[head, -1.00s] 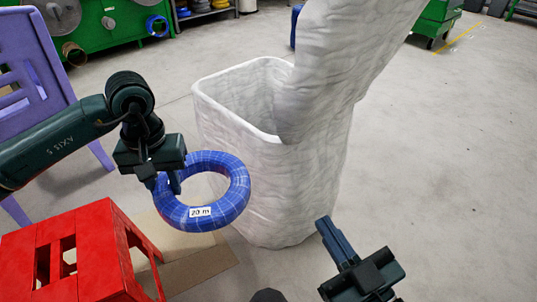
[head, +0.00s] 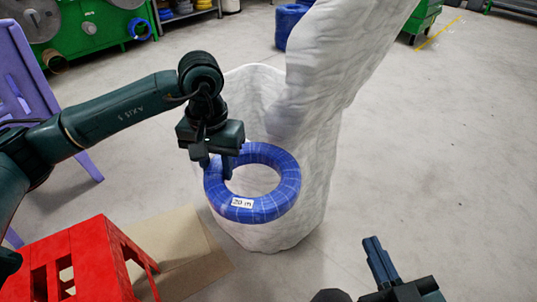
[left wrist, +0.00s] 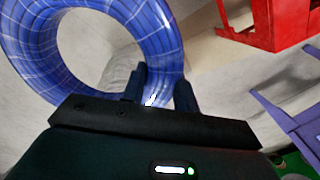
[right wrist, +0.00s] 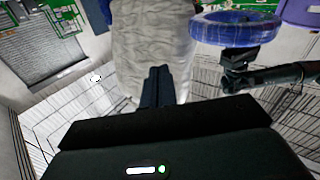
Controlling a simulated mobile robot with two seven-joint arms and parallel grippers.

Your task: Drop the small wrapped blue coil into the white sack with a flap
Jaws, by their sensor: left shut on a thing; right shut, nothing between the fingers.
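The wrapped blue coil (head: 286,184), with a white "20 m" label, is held in the air in front of the white sack. The coil also fills the upper left of the left wrist view (left wrist: 160,50). The white sack (head: 308,150) stands open on the floor, its tall flap (head: 345,45) raised at the right side. The near rim is hidden behind the coil and my gripper. My right gripper (head: 380,262) is shut and empty at the lower right, apart from the sack.
A red stool (head: 85,255) stands at the lower left on a flat brown sheet (head: 185,245). A purple chair (head: 55,120) is at the left edge. Green machinery (head: 90,30) and another blue coil stack (head: 288,25) are behind. The floor on the right is clear.

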